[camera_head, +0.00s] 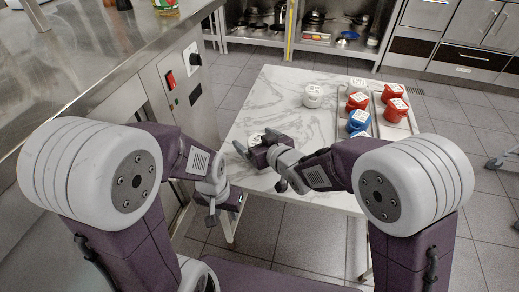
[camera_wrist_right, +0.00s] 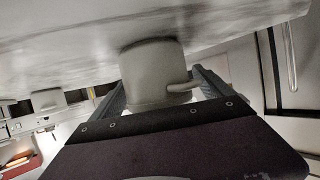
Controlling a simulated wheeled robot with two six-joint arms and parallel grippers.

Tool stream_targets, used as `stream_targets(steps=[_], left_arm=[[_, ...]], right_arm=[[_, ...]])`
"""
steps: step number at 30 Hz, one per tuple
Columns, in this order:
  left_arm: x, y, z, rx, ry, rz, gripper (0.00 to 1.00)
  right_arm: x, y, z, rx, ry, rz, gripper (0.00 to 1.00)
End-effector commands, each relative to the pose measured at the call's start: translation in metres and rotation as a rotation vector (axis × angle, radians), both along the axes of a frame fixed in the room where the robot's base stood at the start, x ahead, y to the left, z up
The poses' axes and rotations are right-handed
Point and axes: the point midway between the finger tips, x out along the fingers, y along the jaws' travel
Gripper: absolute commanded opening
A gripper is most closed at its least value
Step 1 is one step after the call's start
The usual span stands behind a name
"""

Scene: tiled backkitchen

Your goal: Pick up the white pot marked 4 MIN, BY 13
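A white pot (camera_head: 256,139) stands near the left edge of the marble table (camera_head: 270,95), partly hidden by my right gripper. My right gripper (camera_head: 250,147) is open, with its fingers on either side of this pot. In the right wrist view, which looks upside down, the pot (camera_wrist_right: 152,75) with its side handle is between the two fingers. I cannot tell whether they touch it. Another white pot (camera_head: 313,97) with a labelled lid stands farther back. The lid markings are too small to read. My left gripper (camera_head: 211,219) hangs low beside the table's near left corner, its opening unclear.
A steel counter (camera_head: 95,50) stands close on the left. The table's middle is clear.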

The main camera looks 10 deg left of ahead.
Motion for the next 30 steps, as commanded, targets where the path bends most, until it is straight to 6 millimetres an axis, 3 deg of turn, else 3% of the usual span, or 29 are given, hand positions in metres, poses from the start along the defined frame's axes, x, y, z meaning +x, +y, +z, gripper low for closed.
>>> stream_targets(steps=[1, 9, 17, 26, 30], left_arm=[[0.000, 0.000, 0.000, 0.000, 0.000, 0.000, 0.36], [0.000, 0.000, 0.000, 0.000, 0.000, 0.000, 0.36], [0.000, 0.000, 0.003, 0.000, 0.000, 0.000, 0.36], [0.000, 0.000, 0.037, 0.000, 0.000, 0.000, 0.36], [0.000, 0.000, 0.057, 0.000, 0.000, 0.000, 0.36]], right_arm=[[0.000, 0.000, 0.000, 0.000, 0.000, 0.000, 0.79], [0.000, 0.000, 0.001, 0.001, -0.001, 0.000, 0.08], [0.000, 0.000, 0.005, 0.002, -0.002, 0.000, 0.08], [0.002, -0.002, 0.053, 0.003, -0.004, -0.002, 0.08], [0.023, -0.029, 0.071, 0.000, -0.003, -0.007, 0.08]])
